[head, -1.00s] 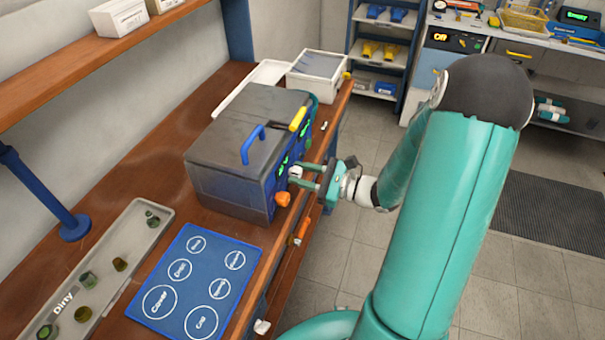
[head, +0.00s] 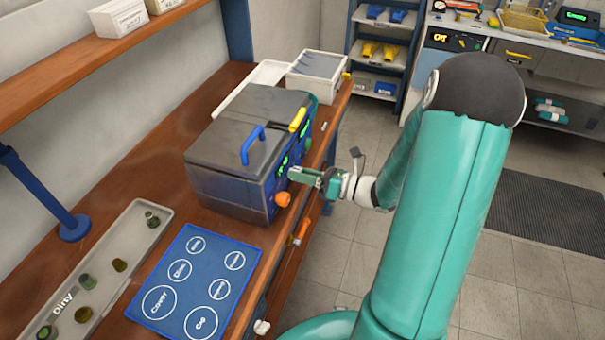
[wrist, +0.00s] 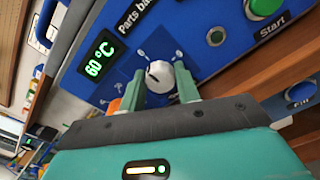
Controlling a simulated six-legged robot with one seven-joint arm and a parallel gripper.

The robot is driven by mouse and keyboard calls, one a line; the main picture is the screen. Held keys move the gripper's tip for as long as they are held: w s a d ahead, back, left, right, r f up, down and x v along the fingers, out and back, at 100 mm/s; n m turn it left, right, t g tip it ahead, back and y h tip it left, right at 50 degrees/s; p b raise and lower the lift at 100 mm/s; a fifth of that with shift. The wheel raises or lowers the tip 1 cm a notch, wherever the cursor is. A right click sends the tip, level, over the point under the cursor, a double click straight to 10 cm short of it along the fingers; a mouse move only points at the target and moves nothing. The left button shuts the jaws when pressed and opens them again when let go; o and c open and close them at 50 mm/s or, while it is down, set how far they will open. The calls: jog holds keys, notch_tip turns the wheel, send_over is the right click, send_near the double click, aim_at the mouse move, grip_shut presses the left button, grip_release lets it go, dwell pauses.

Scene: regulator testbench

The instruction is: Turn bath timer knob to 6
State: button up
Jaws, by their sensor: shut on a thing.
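The parts bath (head: 222,170) is a grey box with a blue front panel on the wooden bench in the head view. In the wrist view its panel (wrist: 215,25) carries a round white knob (wrist: 160,77) with a dark pointer mark toward its left side. My gripper (wrist: 161,86) is shut on the white knob, one green finger on each side. In the head view my gripper (head: 303,176) reaches the panel from the right, and its fingers hide the knob.
A green display (wrist: 99,55) reads 60 °C beside the knob. A green Start button (wrist: 265,6) is at upper right. An orange knob (head: 282,199) sits low on the bath's front corner, close under my gripper. A blue mat (head: 208,262) lies nearer on the bench.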

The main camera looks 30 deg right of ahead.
jog(key=shift+m, duration=0.3)
jog(key=o, duration=1)
jog(key=v, duration=1.4)
